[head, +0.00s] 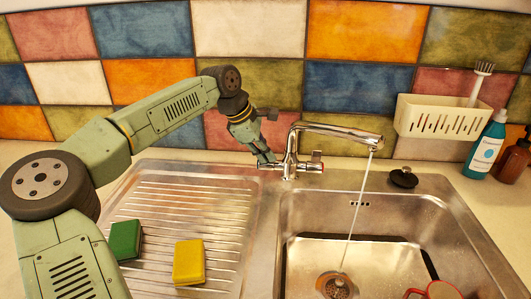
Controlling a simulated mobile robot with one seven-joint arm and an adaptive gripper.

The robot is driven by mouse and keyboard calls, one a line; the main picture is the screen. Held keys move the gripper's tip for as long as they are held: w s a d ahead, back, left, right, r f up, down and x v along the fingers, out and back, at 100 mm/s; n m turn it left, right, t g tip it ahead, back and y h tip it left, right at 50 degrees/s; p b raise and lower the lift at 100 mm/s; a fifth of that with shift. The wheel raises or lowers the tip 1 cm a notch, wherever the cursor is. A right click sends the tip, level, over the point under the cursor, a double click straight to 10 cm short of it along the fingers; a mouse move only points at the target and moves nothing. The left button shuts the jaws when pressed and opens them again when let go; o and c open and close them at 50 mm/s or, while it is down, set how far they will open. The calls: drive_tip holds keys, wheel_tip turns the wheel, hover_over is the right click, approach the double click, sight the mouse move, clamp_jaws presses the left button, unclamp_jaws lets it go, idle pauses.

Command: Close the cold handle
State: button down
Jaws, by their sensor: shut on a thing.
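The chrome faucet (291,157) stands behind the sink, and water (356,205) runs from its spout. The handle on its right side (314,161) shows a red mark. My gripper (266,161) is at the faucet's left side, shut on the left handle, which I take to be the cold handle. The fingers hide most of that handle, so its colour mark and exact angle cannot be seen.
The steel sink (455,232) holds a red mug (434,290) at its front edge. Green (126,240) and yellow (188,262) sponges lie on the drainboard. A black plug (403,178), a teal bottle (486,146), a brown bottle (514,160) and a cream wall caddy (443,118) are at right.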

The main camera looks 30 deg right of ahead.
idle(0.3)
drive_tip(key=shift+w+d+r+g+y, duration=0.1)
drive_tip(key=shift+w+d+g+y, duration=0.25)
drive_tip(key=shift+g, duration=0.25)
drive_tip(key=shift+w+d+n+g+y, duration=0.15)
drive_tip(key=shift+w+n+g+y, duration=0.15)
drive_tip(key=shift+g+y, duration=0.35)
drive_tip(key=c, duration=1.8)
unclamp_jaws()
